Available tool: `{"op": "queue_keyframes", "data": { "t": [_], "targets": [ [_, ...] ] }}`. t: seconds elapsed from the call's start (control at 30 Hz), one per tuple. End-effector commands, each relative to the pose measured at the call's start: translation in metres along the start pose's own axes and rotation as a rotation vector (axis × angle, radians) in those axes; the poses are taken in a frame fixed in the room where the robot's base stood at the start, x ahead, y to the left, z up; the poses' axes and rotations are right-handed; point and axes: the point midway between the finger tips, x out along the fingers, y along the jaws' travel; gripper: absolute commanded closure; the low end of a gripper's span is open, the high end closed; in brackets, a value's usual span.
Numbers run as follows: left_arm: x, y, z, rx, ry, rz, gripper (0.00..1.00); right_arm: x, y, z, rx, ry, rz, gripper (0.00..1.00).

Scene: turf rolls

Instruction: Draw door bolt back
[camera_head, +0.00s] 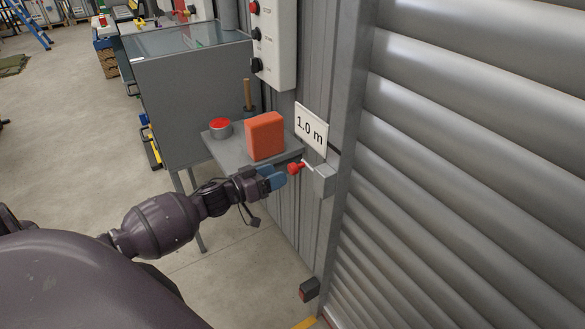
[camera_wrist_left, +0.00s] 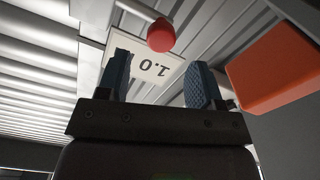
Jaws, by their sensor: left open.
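The door bolt has a red ball knob (camera_head: 294,168) on a short pale rod. The rod runs into a grey bolt housing (camera_head: 323,180) on the post beside the ribbed roller door (camera_head: 480,170). My left gripper (camera_head: 275,178), with blue fingertips, is just left of the knob in the head view. In the left wrist view the red knob (camera_wrist_left: 161,36) shows beyond the fingertips, between their lines, and the left gripper (camera_wrist_left: 160,85) is open with nothing between its fingers. The knob appears apart from the fingers. My right gripper is not seen.
An orange block (camera_head: 265,136) and a red-topped round tin (camera_head: 221,128) sit on a small grey shelf (camera_head: 228,152) close above my left wrist. A "1.0 m" sign (camera_head: 311,129) hangs above the bolt. A control box (camera_head: 274,40) is higher up.

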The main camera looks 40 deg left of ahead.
Motion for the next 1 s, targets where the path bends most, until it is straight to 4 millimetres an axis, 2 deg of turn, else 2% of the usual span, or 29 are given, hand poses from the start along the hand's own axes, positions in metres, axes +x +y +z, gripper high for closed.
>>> {"op": "queue_keyframes", "data": {
  "t": [0.1,0.33,0.5,0.8,0.87,1.0],
  "targets": [
    [0.021,0.0,0.0,-0.001,0.002,0.0,0.4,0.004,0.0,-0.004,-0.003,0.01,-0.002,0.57],
    [0.049,0.0,0.0,0.0,0.001,-0.001,0.4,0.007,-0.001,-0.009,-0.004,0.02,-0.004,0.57],
    [0.058,0.0,0.0,0.0,0.0,-0.001,0.4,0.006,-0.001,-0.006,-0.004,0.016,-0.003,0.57],
    [0.06,0.0,0.0,0.0,0.0,-0.001,0.4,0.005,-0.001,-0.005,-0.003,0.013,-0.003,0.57],
    [0.06,0.0,0.0,0.0,0.0,-0.001,0.48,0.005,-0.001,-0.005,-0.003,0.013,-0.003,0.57],
    [0.06,0.0,0.0,0.0,0.0,-0.001,0.69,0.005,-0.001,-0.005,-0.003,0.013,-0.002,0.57]
  ]
}}
